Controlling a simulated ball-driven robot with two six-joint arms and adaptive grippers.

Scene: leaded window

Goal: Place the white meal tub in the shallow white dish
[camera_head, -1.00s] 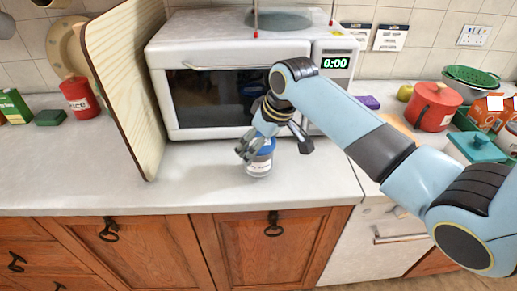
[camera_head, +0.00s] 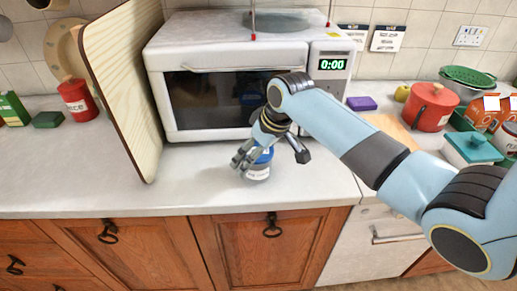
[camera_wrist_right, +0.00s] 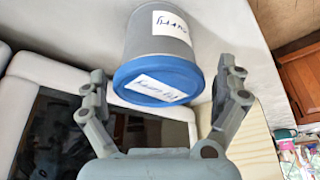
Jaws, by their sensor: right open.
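A grey-white tub (camera_head: 257,173) with a blue lid and a handwritten label stands on the counter in front of the microwave. It fills the upper middle of the right wrist view (camera_wrist_right: 165,45), its lid (camera_wrist_right: 165,82) facing the camera. My right gripper (camera_head: 271,158) is open, with its fingers spread to either side of the tub's lid end. The right wrist view shows the open fingers (camera_wrist_right: 166,80) with gaps to the tub. I cannot make out a shallow white dish. My left gripper is not in view.
The white microwave (camera_head: 297,46) stands behind, its door shut. A wooden board (camera_head: 125,85) stands upright to the left. A red pot (camera_head: 431,108) and a white dish with a teal lid (camera_head: 473,149) are at the right. The counter left of the tub is clear.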

